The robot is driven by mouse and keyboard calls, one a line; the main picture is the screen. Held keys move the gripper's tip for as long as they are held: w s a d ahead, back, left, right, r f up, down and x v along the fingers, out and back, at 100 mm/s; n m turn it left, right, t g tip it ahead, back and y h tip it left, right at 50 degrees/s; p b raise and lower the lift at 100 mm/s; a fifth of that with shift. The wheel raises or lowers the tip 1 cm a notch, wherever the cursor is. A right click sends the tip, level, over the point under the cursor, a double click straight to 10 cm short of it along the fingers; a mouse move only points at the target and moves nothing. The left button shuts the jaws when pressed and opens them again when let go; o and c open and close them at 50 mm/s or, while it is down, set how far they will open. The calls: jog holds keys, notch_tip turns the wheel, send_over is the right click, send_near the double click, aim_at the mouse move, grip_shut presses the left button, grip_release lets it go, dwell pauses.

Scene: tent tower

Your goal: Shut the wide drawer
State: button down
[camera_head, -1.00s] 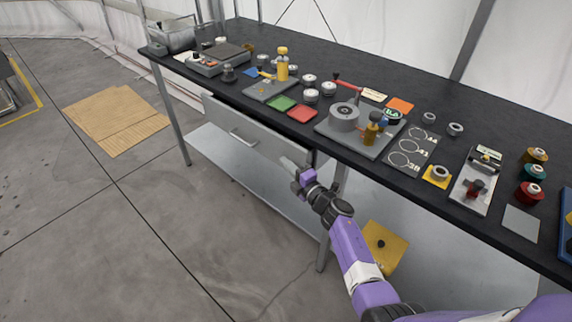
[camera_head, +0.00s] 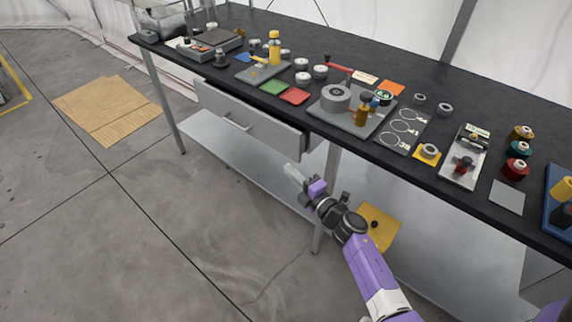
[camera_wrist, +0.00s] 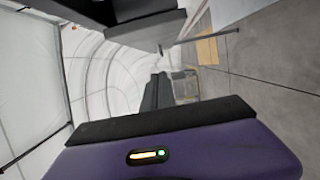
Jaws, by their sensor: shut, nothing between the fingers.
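The wide drawer (camera_head: 250,125) hangs under the dark bench top, with a grey front and a bar handle (camera_head: 236,122). Its front stands out from under the bench edge and its right side wall shows, so it is partly open. My gripper (camera_head: 291,172) is shut and empty, just below and in front of the drawer's lower right corner. I see no clear contact. In the wrist view, the shut fingers (camera_wrist: 157,92) point away from the purple wrist body. A grey panel near the top (camera_wrist: 148,28) looks like part of the drawer or bench.
The bench top (camera_head: 440,180) carries many small items, including a grey plate with a roll, spools and bottles. A bench leg (camera_head: 326,195) stands right of my gripper. A yellow object (camera_head: 379,228) is beneath the bench. The floor in front of the drawer is clear.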

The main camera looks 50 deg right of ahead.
aim_at(298, 157)
jog(key=s+b, duration=0.2)
jog(key=s, duration=0.5)
jog(key=shift+w+d, duration=1.05)
jog(key=shift+w, duration=0.5)
jog(key=shift+w+d, duration=1)
jog(key=shift+w, duration=0.6)
jog(key=shift+w+d, duration=1.05)
jog(key=shift+w, duration=0.5)
jog(key=d, duration=0.4)
jog(key=shift+d, duration=0.35)
jog(key=shift+s+d, duration=0.1)
jog(key=shift+d, duration=0.15)
